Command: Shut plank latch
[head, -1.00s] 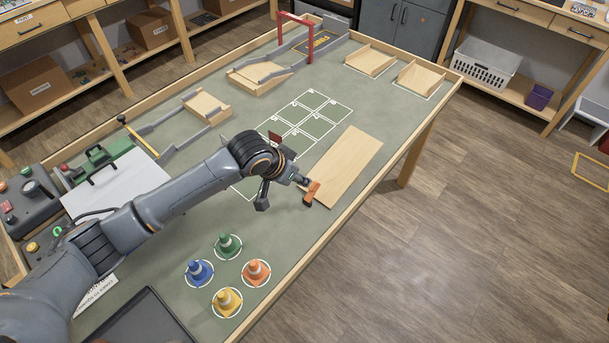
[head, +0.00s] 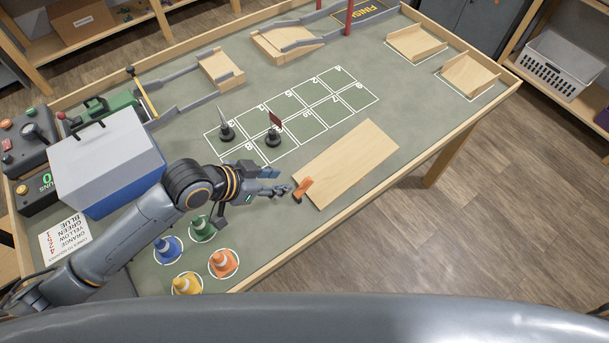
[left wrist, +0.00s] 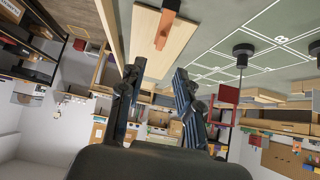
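The wooden plank (head: 350,160) lies flat near the table's front edge. Its orange latch (head: 303,189) sits at the plank's left end, turned at a slant to it. My left gripper (head: 281,182) is just left of the latch, its fingers pointing toward it, apart from it as far as I can tell. In the left wrist view, the gripper's two dark fingers (left wrist: 157,74) are spread with nothing between them. The orange latch (left wrist: 165,24) shows beyond the fingertips on the pale plank (left wrist: 180,45). My right gripper is out of view.
Several coloured cones (head: 222,262) stand left of the plank, below my left arm. A red-flagged marker (head: 273,130) and a dark cone-like piece (head: 226,130) stand on the numbered grid. A blue box with a grey lid (head: 105,160) stands at left.

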